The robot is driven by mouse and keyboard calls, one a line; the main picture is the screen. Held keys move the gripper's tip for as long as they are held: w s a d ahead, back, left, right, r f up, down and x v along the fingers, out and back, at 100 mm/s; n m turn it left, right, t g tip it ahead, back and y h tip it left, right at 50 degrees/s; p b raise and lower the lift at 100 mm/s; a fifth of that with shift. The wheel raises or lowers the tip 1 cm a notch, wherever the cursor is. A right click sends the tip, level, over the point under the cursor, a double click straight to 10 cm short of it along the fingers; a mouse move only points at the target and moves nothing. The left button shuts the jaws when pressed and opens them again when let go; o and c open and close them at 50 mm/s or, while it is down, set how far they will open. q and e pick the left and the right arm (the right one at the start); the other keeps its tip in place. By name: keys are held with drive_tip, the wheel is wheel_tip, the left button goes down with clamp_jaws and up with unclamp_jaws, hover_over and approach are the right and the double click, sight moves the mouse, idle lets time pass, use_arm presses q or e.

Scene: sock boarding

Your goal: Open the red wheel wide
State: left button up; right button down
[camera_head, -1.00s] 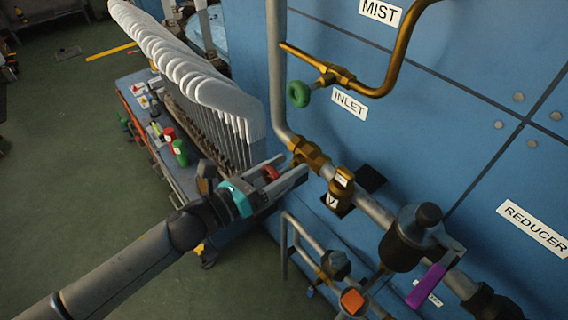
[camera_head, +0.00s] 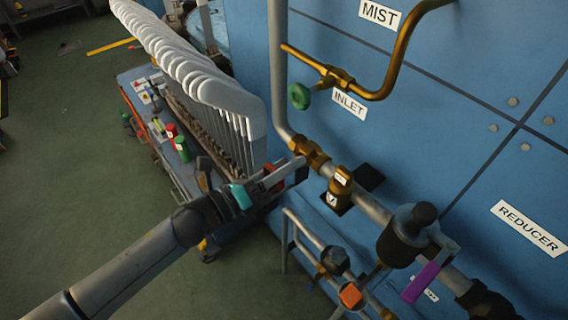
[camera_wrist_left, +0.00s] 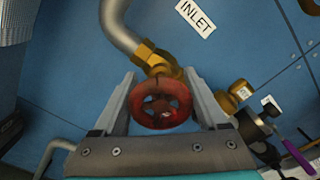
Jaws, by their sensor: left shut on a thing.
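The red wheel (camera_wrist_left: 161,101) is a round spoked handwheel on a brass valve (camera_wrist_left: 155,60) below the INLET label. In the left wrist view it sits between the two fingers of my left gripper (camera_wrist_left: 163,102), which is shut on its rim from both sides. In the head view only a small part of the red wheel (camera_head: 269,169) shows between the fingers of my left gripper (camera_head: 283,177); the rest is hidden. The brass valve (camera_head: 309,150) sits on a grey pipe against the blue wall. My right gripper is in neither view.
A green wheel (camera_head: 299,96) is on the brass pipe above. A brass fitting (camera_head: 340,186), a dark reducer body (camera_head: 405,238) with a purple lever (camera_head: 422,282) and an orange-capped part (camera_head: 350,296) are at the lower right. A cart with white sock boards (camera_head: 232,97) stands behind.

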use_arm(q)
drive_tip(key=o, duration=1.3)
drive_tip(key=shift+a, duration=0.1)
drive_tip(key=b+v, duration=0.1)
drive_tip(key=v, duration=1.4)
